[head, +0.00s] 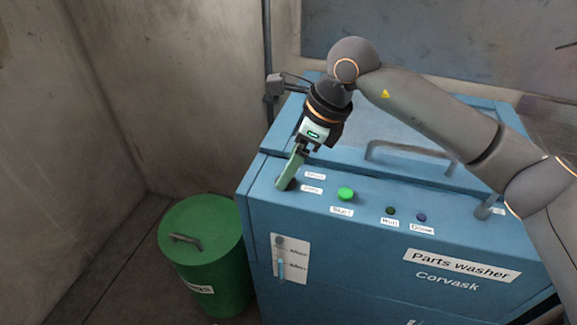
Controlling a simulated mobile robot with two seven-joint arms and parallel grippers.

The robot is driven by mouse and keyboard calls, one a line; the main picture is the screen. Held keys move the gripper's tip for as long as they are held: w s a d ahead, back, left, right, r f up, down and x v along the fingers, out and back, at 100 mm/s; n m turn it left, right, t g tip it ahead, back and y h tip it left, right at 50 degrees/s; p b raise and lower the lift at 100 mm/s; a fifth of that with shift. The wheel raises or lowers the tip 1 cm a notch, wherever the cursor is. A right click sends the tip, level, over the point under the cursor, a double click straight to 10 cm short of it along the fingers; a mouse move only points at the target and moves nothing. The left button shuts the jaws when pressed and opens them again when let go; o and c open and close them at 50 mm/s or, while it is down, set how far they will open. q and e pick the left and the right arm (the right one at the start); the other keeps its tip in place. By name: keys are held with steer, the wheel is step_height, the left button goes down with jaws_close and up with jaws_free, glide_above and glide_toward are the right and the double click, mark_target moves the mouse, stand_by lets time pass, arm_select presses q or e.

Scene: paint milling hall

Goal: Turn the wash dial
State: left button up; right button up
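The blue parts washer (330,240) stands in front of me. My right gripper (285,184) comes in from the right and points down at the left end of its front top panel. Its pale green fingers are at the panel, just left of two small white labels (314,182). The wash dial does not show clearly; the fingers cover the spot beside these labels. I cannot tell whether they are open or closed around something. My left gripper is not in view.
A green button (346,194) and two small dark lamps (391,210) sit right of the labels. The washer lid has a grey handle (410,152). A green lidded bin (203,235) stands on the floor at the left. Walls close in behind and left.

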steer(key=v, duration=1)
steer(key=shift+r, duration=0.4)
steer(key=shift+d, duration=0.1)
